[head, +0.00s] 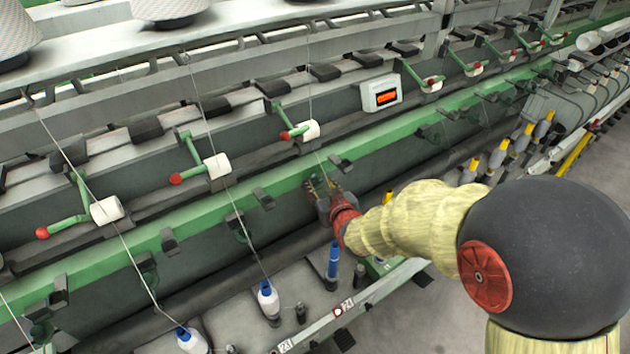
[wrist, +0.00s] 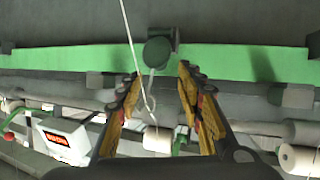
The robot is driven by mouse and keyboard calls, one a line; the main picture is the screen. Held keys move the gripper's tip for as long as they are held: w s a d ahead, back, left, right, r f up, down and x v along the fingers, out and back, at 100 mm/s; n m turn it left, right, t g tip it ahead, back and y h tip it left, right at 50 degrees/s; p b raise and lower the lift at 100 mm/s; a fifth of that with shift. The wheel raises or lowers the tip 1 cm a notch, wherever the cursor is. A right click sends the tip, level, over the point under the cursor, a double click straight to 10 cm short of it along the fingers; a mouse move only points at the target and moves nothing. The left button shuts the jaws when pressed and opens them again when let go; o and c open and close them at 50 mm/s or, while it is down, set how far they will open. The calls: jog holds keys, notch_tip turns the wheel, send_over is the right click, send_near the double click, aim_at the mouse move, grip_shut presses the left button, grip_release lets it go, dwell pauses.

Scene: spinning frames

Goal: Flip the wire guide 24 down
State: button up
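In the wrist view, a wire guide (wrist: 149,100) with a thin metal loop hangs from a dark round mount (wrist: 158,52) on the green rail (wrist: 70,60). It shows between the two fingers of my gripper (wrist: 160,78), closer to the left one. The fingers are spread, with a clear gap and nothing gripped. A pale thread runs from the top edge towards the loop. In the head view, my gripper (head: 325,192) is in front of the green rail (head: 290,190), and hides the guide there.
Green levers with red knobs and white rollers (head: 218,165) line the machine above the rail. A box with an orange display (head: 381,95) stands above. Thread bobbins (head: 268,299) stand on the lower ledge. Threads hang to the left of my arm. The floor at right is open.

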aim_at(315, 179)
jog(key=x, duration=0.5)
jog(key=shift+w+f, duration=0.15)
jog(key=shift+w, duration=0.15)
jog(key=shift+c, duration=0.9)
jog(key=c, duration=0.8)
